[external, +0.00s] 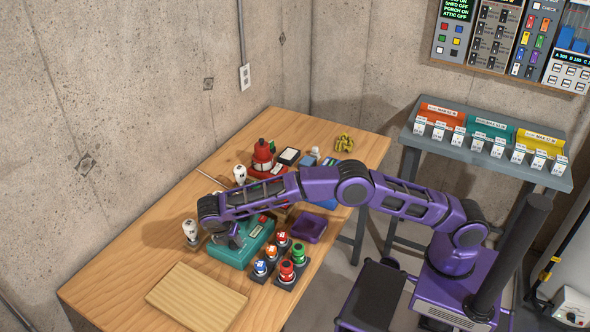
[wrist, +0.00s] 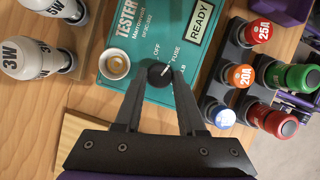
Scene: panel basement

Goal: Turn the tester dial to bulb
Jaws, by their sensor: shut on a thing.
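The teal tester (wrist: 148,38) lies on the wooden table, and its body also shows in the external view (external: 232,256). Its black dial (wrist: 158,78) has a pale pointer line that appears to aim up and right, towards FUSE. The labels OFF and FUSE are readable; the bulb label is partly covered by a finger. My gripper (wrist: 161,80) is shut on the dial, one finger on each side. In the external view my gripper (external: 235,241) reaches down onto the tester and hides the dial.
Fuses (wrist: 245,75) in dark holders stand close to the tester's right. White bulbs (wrist: 28,58) stand to its left. A ribbed wooden board (external: 197,296) lies at the near side. A purple tray (external: 312,228) and a red device (external: 263,160) are farther along.

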